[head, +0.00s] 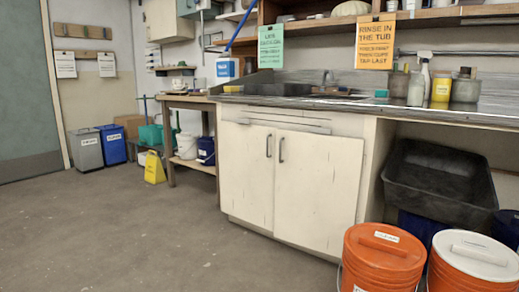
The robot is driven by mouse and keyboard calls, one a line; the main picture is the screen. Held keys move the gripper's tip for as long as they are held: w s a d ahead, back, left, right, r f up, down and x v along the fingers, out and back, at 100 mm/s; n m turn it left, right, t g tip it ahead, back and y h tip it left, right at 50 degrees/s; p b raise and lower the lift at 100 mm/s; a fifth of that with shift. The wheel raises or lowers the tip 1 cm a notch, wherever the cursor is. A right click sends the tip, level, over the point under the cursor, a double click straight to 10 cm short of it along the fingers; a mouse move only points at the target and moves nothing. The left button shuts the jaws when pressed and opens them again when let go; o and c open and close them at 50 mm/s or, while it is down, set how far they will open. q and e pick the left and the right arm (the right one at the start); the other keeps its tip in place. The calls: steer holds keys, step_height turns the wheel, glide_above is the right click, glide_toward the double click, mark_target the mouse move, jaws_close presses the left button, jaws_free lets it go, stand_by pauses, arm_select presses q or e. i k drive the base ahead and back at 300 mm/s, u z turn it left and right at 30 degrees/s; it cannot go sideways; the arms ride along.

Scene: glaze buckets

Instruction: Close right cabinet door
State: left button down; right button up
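The white base cabinet under the sink counter has two doors. The right cabinet door (315,195) has a dark vertical handle near its left edge and looks flush with the cabinet front; a small gap cannot be ruled out from here. The left cabinet door (246,180) beside it also looks flush, with its handle near the centre seam. Neither of my grippers is in view.
An orange bucket (382,262) and a white-lidded orange bucket (470,265) stand at the front right, near the right door's lower corner. A black tub (437,185) sits under the counter. Grey floor (150,240) before the doors is clear.

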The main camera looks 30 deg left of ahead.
mark_target(317, 177)
steer(key=u, duration=0.7)
steer(key=i, duration=0.55)
steer(key=u, duration=0.6)
steer(key=i, duration=1.05)
steer(key=z, duration=1.15)
steer(key=i, duration=0.55)
steer(key=z, duration=0.5)
